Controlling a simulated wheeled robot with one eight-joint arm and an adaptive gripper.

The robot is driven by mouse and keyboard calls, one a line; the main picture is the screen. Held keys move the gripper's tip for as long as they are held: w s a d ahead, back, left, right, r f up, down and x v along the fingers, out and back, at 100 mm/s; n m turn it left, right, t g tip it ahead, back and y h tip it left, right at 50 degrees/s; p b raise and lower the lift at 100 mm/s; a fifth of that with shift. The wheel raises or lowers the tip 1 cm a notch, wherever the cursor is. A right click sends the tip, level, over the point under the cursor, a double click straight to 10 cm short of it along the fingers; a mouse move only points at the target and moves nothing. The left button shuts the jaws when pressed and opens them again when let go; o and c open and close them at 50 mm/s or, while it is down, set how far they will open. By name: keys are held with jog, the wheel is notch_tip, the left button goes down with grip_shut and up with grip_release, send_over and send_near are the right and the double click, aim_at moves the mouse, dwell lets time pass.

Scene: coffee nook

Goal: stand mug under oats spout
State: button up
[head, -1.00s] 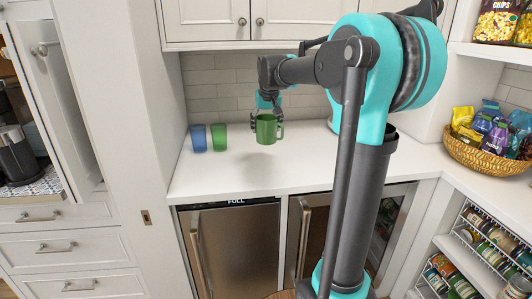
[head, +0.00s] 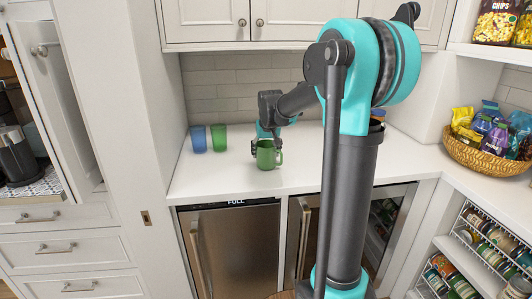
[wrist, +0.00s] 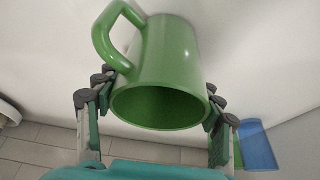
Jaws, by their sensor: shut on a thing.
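The green mug (head: 268,157) is upright at the counter's front part, its handle to the right in the head view. I cannot tell whether its base touches the counter. My gripper (head: 266,144) is shut on the mug from behind and above. In the wrist view the fingers of my gripper (wrist: 160,92) press both sides of the mug (wrist: 165,60), with its open mouth toward the camera. No oats spout can be made out; my arm hides part of the counter's right side.
A blue cup (head: 198,139) and a green cup (head: 219,137) stand at the counter's left. A wicker basket (head: 485,158) of snack bags sits on the right counter. The white counter (head: 215,175) is clear around the mug.

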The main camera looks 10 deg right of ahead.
jog(key=shift+f, duration=0.1)
jog(key=o, duration=1.4)
jog(key=shift+o, duration=0.2)
